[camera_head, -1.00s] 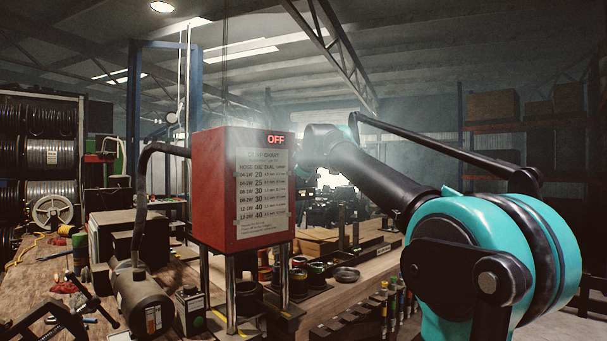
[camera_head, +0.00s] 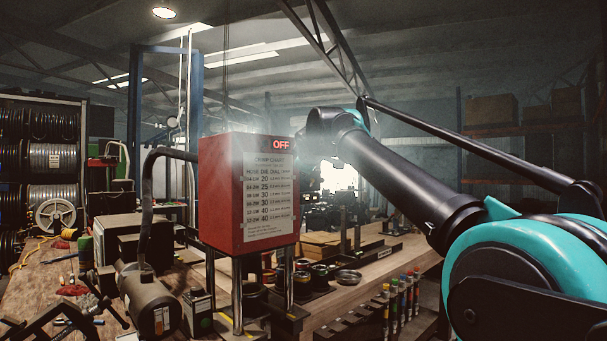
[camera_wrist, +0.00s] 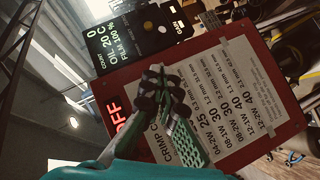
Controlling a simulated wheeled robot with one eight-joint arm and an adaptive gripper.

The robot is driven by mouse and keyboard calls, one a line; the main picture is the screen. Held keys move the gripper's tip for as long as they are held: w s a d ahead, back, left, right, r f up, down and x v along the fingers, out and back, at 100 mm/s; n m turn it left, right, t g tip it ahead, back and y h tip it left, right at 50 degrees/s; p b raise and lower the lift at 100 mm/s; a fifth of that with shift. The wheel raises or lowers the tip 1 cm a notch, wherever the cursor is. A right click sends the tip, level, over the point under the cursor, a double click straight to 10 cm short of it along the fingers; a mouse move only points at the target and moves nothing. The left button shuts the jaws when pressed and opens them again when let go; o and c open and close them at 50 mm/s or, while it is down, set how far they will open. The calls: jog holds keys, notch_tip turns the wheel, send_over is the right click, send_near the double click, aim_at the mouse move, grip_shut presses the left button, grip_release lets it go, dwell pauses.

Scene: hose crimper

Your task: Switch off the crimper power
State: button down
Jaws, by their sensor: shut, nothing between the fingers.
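The crimper (camera_head: 222,190) is a red box on metal posts at the bench, with a crimp chart (camera_head: 268,200) on its front. Its lit red display (camera_head: 281,144) reads OFF. In the wrist view the same red box (camera_wrist: 292,100) appears turned, with its chart and part of the OFF text. My gripper (camera_wrist: 183,130) is shut and empty, in front of the chart in the wrist view. In the head view my arm reaches behind the box's upper right, and the gripper is hidden there. I cannot tell whether it touches the box. No power switch can be made out.
A black unit (camera_wrist: 150,32) with a lit count, oil and film readout adjoins the box in the wrist view. A black hose and a motor (camera_head: 150,300) stand left of the crimper. Dies and cups (camera_head: 318,272) lie on the bench (camera_head: 355,290) to the right.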

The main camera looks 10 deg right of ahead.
jog(key=v, duration=0.3)
jog(key=shift+s+f, duration=0.2)
jog(key=shift+s, duration=0.1)
jog(key=s+d+f+m+g, duration=0.2)
jog(key=f, duration=1)
jog(key=s+d+f+m+g+h, duration=0.1)
jog(key=s+d+f+m+g, duration=0.15)
jog(key=f, duration=0.95)
jog(key=s+d+f+m+g, duration=0.1)
jog(key=d+f+m, duration=0.15)
jog(key=f, duration=0.95)
jog(key=s+f+m+g, duration=0.2)
jog(key=s+f, duration=0.9)
jog(key=f, duration=0.3)
jog(key=s+f+m+g+y, duration=0.1)
jog(key=s+f+m+g, duration=0.1)
jog(key=s+f, duration=1)
notch_tip(320, 180, down, 2)
jog(key=shift+a+f+g+y, duration=0.1)
jog(key=shift+a+g+y, duration=0.2)
jog(key=shift+a+g, duration=0.2)
jog(key=shift+s, duration=0.1)
